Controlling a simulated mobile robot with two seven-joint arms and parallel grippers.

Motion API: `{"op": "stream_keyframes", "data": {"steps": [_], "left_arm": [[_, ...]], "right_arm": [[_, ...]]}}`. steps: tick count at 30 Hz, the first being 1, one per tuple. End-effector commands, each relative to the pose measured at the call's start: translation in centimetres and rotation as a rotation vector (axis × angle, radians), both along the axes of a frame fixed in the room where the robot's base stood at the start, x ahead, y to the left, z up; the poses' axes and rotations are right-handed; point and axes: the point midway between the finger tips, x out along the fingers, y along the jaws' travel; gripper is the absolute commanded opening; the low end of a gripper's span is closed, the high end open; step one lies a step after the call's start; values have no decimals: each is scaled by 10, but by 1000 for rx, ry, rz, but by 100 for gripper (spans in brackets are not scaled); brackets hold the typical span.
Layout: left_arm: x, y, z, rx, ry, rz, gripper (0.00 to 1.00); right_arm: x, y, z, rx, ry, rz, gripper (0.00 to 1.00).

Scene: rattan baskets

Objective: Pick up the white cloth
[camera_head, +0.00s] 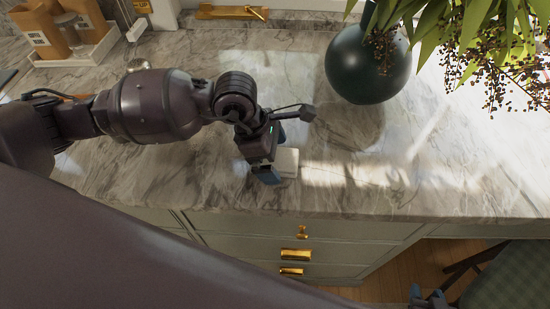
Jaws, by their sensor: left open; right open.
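A small pale white piece (288,163), which looks like the white cloth, lies on the marble counter near its front edge. My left gripper (277,156) is right beside it and partly covers its left side. The gripper is open, with one blue finger on the near side and one on the far side. I cannot tell whether the fingers touch the cloth. My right gripper (430,298) shows only in part at the bottom right edge, low in front of the counter, open, with nothing seen in it.
A dark round vase (368,65) with leaves and berries stands at the back right. A white tray (85,52) with brown packages (43,32) is at the back left. The marble counter (440,165) is clear to the right. A chair (500,285) stands at the lower right.

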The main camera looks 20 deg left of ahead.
Motion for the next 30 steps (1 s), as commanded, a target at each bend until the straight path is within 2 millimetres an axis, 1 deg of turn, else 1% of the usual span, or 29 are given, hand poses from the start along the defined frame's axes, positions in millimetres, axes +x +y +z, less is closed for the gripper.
{"op": "stream_keyframes", "data": {"steps": [9,11,18,20,26,30], "left_arm": [[0,0,-4,0,0,0,100],[0,0,-3,0,-1,0,92],[0,0,-3,0,-1,0,56],[0,0,-3,0,0,0,47],[0,0,-3,0,-1,0,46],[0,0,2,-1,-2,0,46]], "right_arm": [[0,0,-3,-1,2,0,43],[1,0,-2,0,-1,1,43],[8,1,4,0,-19,6,43],[10,2,5,0,-22,6,43],[10,2,5,0,-23,6,43],[9,1,8,-1,-21,5,43]]}}
